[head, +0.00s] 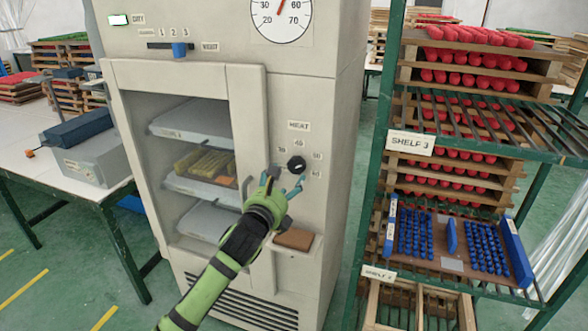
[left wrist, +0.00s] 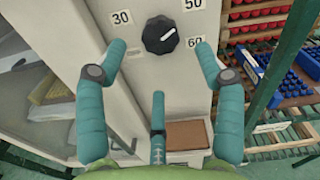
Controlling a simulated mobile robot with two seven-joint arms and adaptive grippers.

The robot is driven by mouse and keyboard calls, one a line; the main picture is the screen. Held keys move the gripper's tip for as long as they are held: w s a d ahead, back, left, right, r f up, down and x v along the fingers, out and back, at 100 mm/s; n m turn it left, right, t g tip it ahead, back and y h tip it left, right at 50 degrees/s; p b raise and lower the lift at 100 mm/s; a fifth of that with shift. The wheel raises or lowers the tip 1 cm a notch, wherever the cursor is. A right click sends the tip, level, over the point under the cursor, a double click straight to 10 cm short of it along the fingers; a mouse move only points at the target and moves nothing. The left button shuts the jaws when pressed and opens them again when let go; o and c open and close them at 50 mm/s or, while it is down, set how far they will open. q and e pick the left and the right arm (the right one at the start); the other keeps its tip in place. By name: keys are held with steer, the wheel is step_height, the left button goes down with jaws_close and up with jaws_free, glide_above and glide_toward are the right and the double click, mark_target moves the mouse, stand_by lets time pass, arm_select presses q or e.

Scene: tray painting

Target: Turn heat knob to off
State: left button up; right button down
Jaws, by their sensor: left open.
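The heat knob (head: 296,165) is a round black dial on the cabinet front, under the HEAT label (head: 299,126). In the left wrist view the knob (left wrist: 160,35) has a white mark pointing right and slightly up, between the 50 and 60 labels. Labels 30, 50 and 60 are readable there; I cannot make out an off label. My left gripper (head: 285,181) is open and empty, just below and in front of the knob. In the left wrist view its teal fingers (left wrist: 160,48) spread to either side of the knob, apart from it. My right gripper is not in view.
The cabinet's glass door (head: 190,150) is shut, with trays inside. A brown block (head: 294,239) sits on a small ledge below the knob. A green rack (head: 374,170) with red and blue parts stands to the right. A white table (head: 60,165) stands left.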

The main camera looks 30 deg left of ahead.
mark_target(295, 166)
arm_select(q)
steer(key=shift+p+x, duration=0.9)
steer(key=shift+x, duration=2.7)
steer(key=shift+r, duration=0.1)
steer(key=shift+r, duration=0.1)
steer(key=c, duration=1.1)
